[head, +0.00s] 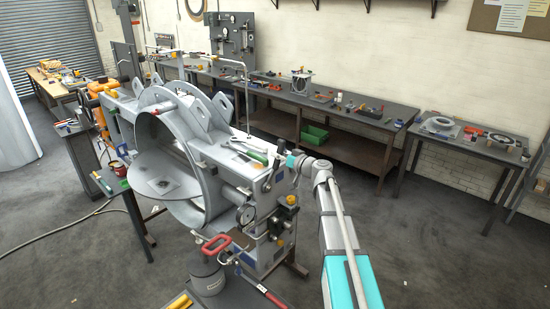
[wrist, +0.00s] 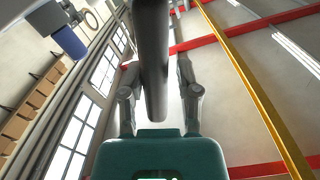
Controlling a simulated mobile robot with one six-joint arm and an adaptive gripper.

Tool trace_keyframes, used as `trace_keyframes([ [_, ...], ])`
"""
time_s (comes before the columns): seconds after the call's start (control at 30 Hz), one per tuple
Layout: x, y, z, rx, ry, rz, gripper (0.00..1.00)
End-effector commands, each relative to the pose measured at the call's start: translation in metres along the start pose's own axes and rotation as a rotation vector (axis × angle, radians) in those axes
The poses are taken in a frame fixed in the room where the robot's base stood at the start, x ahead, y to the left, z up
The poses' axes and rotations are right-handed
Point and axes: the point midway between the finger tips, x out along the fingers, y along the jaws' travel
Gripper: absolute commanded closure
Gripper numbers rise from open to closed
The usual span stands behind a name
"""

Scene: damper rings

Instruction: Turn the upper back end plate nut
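The damper housing (head: 225,150) is a large grey-white machine with an open round throat, in the middle of the head view. My gripper (head: 279,170) is beside the housing's right end, small and partly lost against dark parts there. In the wrist view my gripper (wrist: 158,80) has its two grey fingers spread apart. A thick dark grey bar (wrist: 152,50) with a rounded lower end shows between the fingers, with no clear contact on either. I cannot tell the upper back end plate nut apart in either view.
A green-handled tool (head: 257,156) lies on the housing top. A long bench (head: 330,108) and a side table (head: 455,145) stand behind. Open floor lies to the right.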

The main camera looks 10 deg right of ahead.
Motion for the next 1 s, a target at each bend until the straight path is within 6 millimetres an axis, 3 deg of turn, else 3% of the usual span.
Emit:
trace_keyframes([
  [0.47, 0.000, 0.005, 0.000, 0.032, 0.000, 0.000, 0.58],
  [1.0, 0.001, 0.045, 0.007, 0.305, -0.003, -0.003, 0.58],
])
